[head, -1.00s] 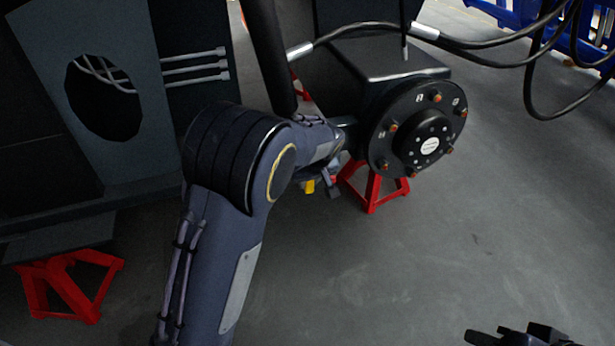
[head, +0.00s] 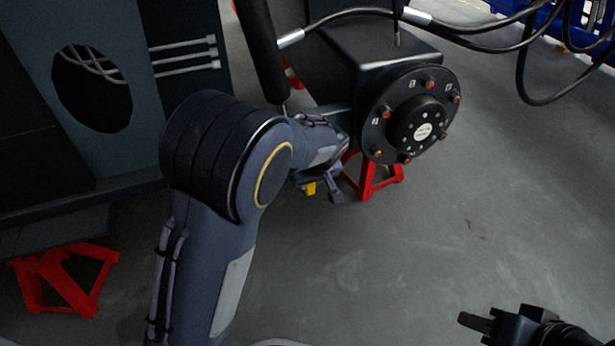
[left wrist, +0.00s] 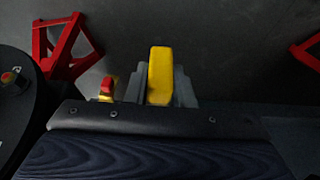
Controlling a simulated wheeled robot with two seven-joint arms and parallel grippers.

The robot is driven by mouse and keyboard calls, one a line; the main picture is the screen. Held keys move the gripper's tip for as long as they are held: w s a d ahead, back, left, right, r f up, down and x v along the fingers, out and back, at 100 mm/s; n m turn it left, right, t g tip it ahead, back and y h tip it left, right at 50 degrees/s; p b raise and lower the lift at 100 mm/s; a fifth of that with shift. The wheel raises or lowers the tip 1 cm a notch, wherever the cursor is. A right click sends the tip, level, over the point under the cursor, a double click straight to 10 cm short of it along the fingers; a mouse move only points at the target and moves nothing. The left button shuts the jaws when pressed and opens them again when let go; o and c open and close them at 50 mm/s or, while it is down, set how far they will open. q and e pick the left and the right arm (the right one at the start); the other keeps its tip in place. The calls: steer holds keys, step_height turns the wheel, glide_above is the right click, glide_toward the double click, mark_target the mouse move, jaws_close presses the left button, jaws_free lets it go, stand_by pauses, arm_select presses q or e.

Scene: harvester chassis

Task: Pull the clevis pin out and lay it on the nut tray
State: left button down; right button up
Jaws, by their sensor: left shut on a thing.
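My left gripper (head: 323,188) is low in front of the axle housing, left of the round wheel hub (head: 408,115). In the left wrist view its grey fingers (left wrist: 160,90) are shut on a yellow piece, which I take to be the clevis pin (left wrist: 160,72); a little yellow also shows in the head view (head: 310,188). The rest of the pin is hidden. A small red and yellow part (left wrist: 107,88) shows beside the fingers. My right gripper (head: 478,322) is at the bottom right, apart from everything; its jaw gap is unclear. I cannot see the nut tray.
A red stand (head: 370,180) is close behind the left gripper, under the hub. Another red stand (head: 65,280) is under the chassis panel (head: 95,90) at left. Black hoses (head: 480,40) hang at top right. The grey floor (head: 420,250) between the arms is clear.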

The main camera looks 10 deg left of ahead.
arm_select(q)
steer(key=shift+s+d, duration=0.7)
steer(key=shift+s, duration=0.35)
steer(key=shift+a, duration=0.1)
steer(key=shift+s+a+r, duration=0.15)
steer(key=shift+a+r, duration=0.05)
steer(key=shift+a, duration=0.15)
steer(key=s+a+r+m+h+p, duration=0.2)
steer(key=s+a+m+p, duration=0.15)
steer(key=a+m, duration=0.3)
steer(key=w+r+p+v, duration=0.1)
steer(key=w+p+v, duration=0.2)
steer(key=p+v, duration=1.1)
steer(key=w+a+r+p+v, duration=0.1)
steer(key=w+p+v, duration=0.2)
steer(key=p+v, duration=1.1)
steer(key=a+p, duration=0.1)
steer(key=p, duration=0.8)
steer(key=shift+r+t+h, duration=0.2)
steer(key=shift+t+h, duration=0.1)
steer(key=shift+t, duration=0.1)
